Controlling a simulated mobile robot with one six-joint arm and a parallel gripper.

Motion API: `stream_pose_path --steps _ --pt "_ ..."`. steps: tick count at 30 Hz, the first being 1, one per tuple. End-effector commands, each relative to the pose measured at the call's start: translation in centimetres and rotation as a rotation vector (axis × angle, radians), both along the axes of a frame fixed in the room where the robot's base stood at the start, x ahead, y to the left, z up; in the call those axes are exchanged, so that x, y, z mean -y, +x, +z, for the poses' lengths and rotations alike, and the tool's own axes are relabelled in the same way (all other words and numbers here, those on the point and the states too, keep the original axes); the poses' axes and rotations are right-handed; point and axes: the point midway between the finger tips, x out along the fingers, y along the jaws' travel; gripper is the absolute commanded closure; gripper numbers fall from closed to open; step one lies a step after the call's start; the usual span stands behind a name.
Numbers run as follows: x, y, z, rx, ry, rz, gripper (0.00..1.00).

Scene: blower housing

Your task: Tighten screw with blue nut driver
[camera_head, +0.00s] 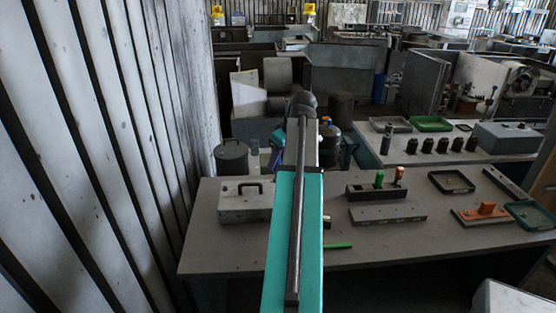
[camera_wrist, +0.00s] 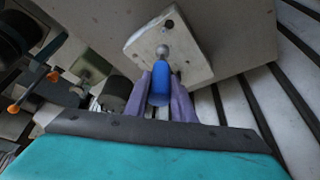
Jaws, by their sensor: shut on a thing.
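My gripper (camera_wrist: 160,80) shows in the wrist view with its two purple fingers shut on the blue nut driver (camera_wrist: 161,93). The driver points away from the camera toward a pale plate (camera_wrist: 193,60). A round silvery screw head (camera_wrist: 163,50) on the plate lies just past the driver's end. I cannot tell whether the driver touches it. A dark spot, a hole or another screw (camera_wrist: 169,24), sits farther up the plate. In the head view my teal arm hides most of the gripper and the driver.
The workbench (camera_head: 380,245) carries a grey toolbox (camera_head: 245,202), a rack (camera_head: 388,190) with green and orange handles, and a loose green tool (camera_head: 338,246). A dark drum (camera_head: 232,158) stands behind it. A slatted wall (camera_head: 110,130) runs close along the left.

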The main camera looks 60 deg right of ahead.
Motion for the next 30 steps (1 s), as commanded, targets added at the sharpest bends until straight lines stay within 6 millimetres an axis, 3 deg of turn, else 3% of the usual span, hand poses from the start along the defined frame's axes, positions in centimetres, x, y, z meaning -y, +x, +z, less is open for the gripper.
stream_pose_path --steps 30 --pt "0.4 -0.5 -5.3 0.001 -0.001 -0.008 1.00"
